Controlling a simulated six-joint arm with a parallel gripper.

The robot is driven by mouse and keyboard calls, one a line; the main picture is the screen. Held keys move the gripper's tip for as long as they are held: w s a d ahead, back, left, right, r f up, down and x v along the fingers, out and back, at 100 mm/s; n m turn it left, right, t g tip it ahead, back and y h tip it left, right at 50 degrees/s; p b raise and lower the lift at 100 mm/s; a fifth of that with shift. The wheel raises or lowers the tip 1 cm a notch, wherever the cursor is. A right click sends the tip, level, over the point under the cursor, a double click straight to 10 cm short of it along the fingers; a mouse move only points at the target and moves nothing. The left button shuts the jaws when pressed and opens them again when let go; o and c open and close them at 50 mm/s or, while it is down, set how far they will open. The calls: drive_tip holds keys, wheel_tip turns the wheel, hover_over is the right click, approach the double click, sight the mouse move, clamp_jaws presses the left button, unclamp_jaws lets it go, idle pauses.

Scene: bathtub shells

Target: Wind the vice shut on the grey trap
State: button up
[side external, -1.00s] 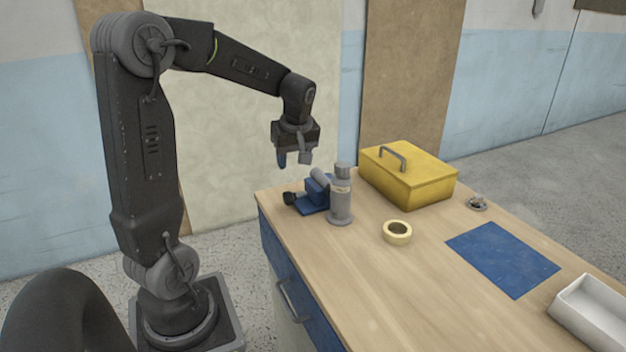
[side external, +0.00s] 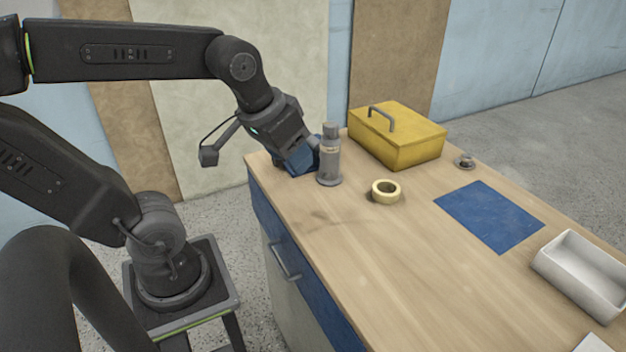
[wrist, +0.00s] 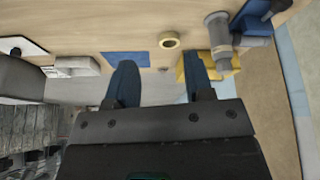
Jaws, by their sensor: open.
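The grey trap (side external: 330,158) stands upright near the far left corner of the bench, and it also shows in the wrist view (wrist: 218,32). A short side pipe points from it toward the blue vice (wrist: 255,20). In the side view the vice is mostly hidden behind my gripper (side external: 302,160), so its handle and the gap at its jaws cannot be made out. My gripper is tilted down over the vice, left of the trap. In the wrist view its two blue fingers are wide apart (wrist: 159,65) with nothing held between them.
A yellow toolbox (side external: 410,148) stands behind and right of the trap. A tape roll (side external: 386,191) lies in front of it. A blue mat (side external: 490,216), a white tray (side external: 585,277) and a small metal part (side external: 464,162) lie further right.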

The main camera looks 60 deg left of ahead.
drive_tip(key=w+a+f+n+g, duration=0.25)
drive_tip(key=a+n, duration=0.25)
drive_tip(key=a, duration=0.4)
drive_tip(key=w+a+f+n+g, duration=0.1)
drive_tip(key=w+a+n, duration=0.3)
drive_tip(key=a, duration=0.5)
drive_tip(key=w+a+f+n+g, duration=0.1)
drive_tip(key=a+f+n, duration=0.1)
drive_tip(key=a+n, duration=0.55)
drive_tip(key=shift+m+h, duration=0.3)
drive_tip(key=shift+m, duration=0.25)
drive_tip(key=f, duration=0.8)
drive_tip(key=a+f, duration=0.1)
drive_tip(key=f, duration=0.4)
drive_tip(key=shift+w, duration=0.2)
drive_tip(key=shift+c, duration=0.2)
drive_tip(key=shift+s+g, duration=0.1)
drive_tip(key=shift+g, duration=0.15)
drive_tip(key=c, duration=0.7)
